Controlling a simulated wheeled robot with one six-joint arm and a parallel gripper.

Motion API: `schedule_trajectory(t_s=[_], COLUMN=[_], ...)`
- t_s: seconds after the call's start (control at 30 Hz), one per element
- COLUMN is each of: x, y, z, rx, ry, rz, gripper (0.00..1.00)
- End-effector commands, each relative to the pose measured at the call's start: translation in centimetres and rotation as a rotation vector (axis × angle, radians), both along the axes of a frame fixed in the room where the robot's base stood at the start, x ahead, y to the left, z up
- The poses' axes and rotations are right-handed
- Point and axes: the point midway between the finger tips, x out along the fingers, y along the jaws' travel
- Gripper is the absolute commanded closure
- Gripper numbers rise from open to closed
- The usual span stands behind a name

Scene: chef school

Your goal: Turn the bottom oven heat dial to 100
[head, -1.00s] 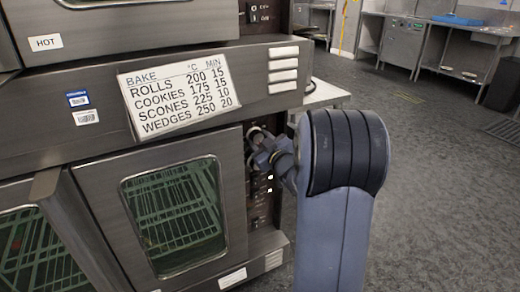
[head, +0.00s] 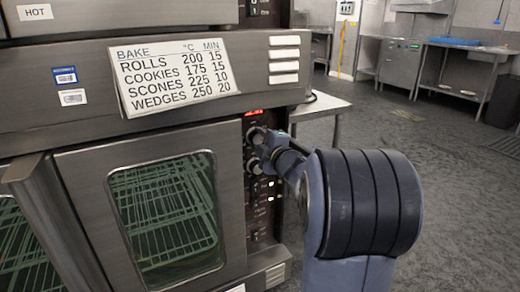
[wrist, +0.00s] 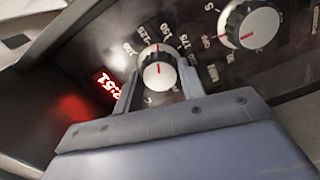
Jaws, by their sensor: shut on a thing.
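The heat dial (wrist: 158,74), a pale round knob with a red line and numbers around it, is between the two fingers of my gripper (wrist: 160,84) in the wrist view. The fingers close on its sides. In the head view my gripper (head: 267,146) is at the narrow control panel (head: 262,216) right of the lower oven door, and mostly hides the dial.
A second knob (wrist: 248,27) is at the upper right of the wrist view. A lit red display (wrist: 104,88) is left of the held dial. The oven door (head: 155,215) is closed. A bake chart (head: 175,73) hangs above. Open floor (head: 420,150) lies right.

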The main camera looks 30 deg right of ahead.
Motion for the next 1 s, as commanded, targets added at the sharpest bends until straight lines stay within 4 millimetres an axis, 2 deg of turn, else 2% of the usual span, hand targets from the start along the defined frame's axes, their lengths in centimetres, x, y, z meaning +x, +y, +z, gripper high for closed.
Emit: schedule_trajectory(t_s=[0.03,0.6,1.0], x=[-0.03,0.0,0.0], y=[0.02,0.03,0.02], z=[-0.47,-0.25,-0.22], rx=[-0.044,-0.58,-0.855], ry=[-0.001,-0.018,-0.026], rz=[0.0,0.001,0.002], gripper=[0.84,0.84,0.84])
